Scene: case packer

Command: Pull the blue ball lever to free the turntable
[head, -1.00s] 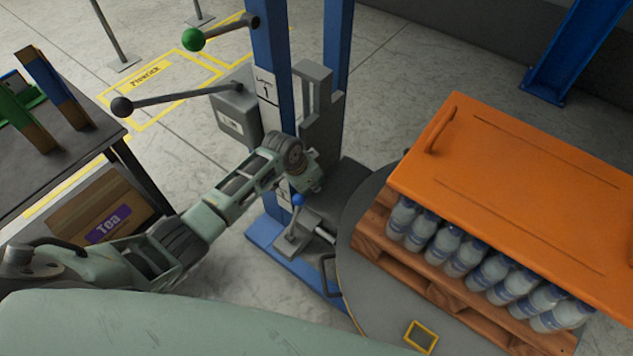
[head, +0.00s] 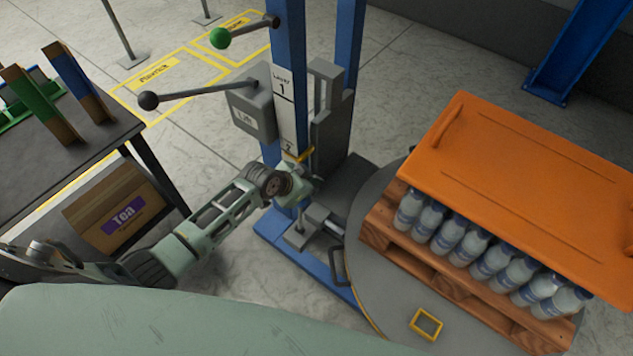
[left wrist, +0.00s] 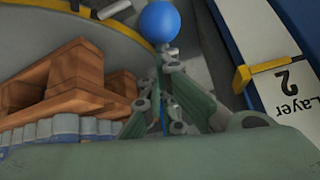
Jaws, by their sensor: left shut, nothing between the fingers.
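The blue ball (left wrist: 159,22) of the lever is at the top of the left wrist view, just beyond my left fingertips (left wrist: 166,66). In the head view my left gripper (head: 301,187) is at the foot of the blue column and hides the ball. The lever's grey base (head: 297,239) shows just below it. The left fingers are shut with nothing between them; I cannot tell whether they touch the ball. The turntable (head: 385,290) is a grey disc right of the lever and also shows in the left wrist view (left wrist: 125,42). My right gripper is not in view.
A wooden pallet (head: 378,238) with bottles under an orange cover (head: 530,180) stands on the turntable. A black-ball lever (head: 149,100) and a green-ball lever (head: 220,38) stick out left of the blue column (head: 288,50). A dark table (head: 100,145) stands at left.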

